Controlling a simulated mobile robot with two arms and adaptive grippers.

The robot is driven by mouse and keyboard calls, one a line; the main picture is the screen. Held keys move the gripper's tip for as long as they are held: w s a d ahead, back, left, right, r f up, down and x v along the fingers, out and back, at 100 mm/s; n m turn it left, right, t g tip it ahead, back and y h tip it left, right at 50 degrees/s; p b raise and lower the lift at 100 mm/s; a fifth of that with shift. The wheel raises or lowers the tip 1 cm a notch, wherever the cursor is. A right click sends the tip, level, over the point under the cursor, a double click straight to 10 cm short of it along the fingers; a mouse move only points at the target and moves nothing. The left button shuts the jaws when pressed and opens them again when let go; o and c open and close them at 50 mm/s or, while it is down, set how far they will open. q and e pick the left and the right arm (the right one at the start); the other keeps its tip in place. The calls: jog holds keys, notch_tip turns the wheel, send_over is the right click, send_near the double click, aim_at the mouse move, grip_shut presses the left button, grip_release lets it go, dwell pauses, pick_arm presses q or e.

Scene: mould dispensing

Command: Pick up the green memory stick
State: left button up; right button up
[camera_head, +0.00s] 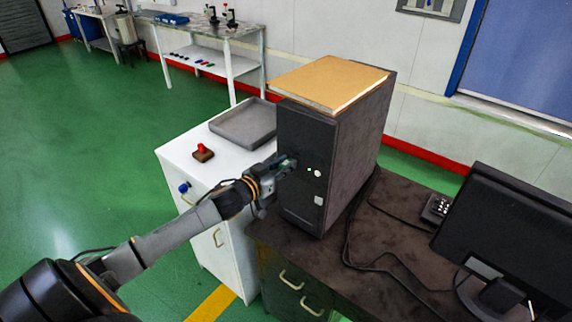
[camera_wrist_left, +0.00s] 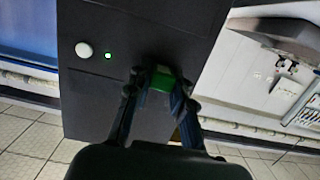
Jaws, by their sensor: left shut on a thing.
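The green memory stick (camera_wrist_left: 164,83) shows in the left wrist view, between the fingertips of my left gripper (camera_wrist_left: 160,92) and right against the dark front of the computer tower (camera_wrist_left: 130,40). The gripper is shut on it. I cannot tell whether the stick is still in the tower's port. In the head view my left gripper (camera_head: 284,166) is at the front of the tower (camera_head: 335,150), left of its lit power button, and the stick is hidden there. My right gripper is not in view.
A monitor (camera_head: 510,235) and cables are on the dark desk (camera_head: 385,275) to the right.

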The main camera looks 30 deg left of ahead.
pick_arm(q)
jog(key=shift+o, duration=0.2)
jog(key=shift+s+r, duration=0.3)
jog(key=shift+s, duration=0.05)
jog(key=s+r, duration=0.2)
jog(key=s, duration=0.2)
jog(key=s+r+b, duration=0.1)
jog(key=s+r, duration=0.1)
jog(key=s, duration=0.2)
jog(key=s+a+r, duration=0.1)
jog(key=s+r, duration=0.1)
jog(key=s, duration=0.2)
jog(key=shift+s+r+b, duration=0.1)
jog(key=shift+r+b, duration=0.25)
jog(key=shift+b, duration=0.05)
grip_shut()
jog(key=s+p, duration=0.5)
jog(key=s, duration=0.3)
jog(key=shift+a+r, duration=0.3)
jog(key=shift+r, duration=0.05)
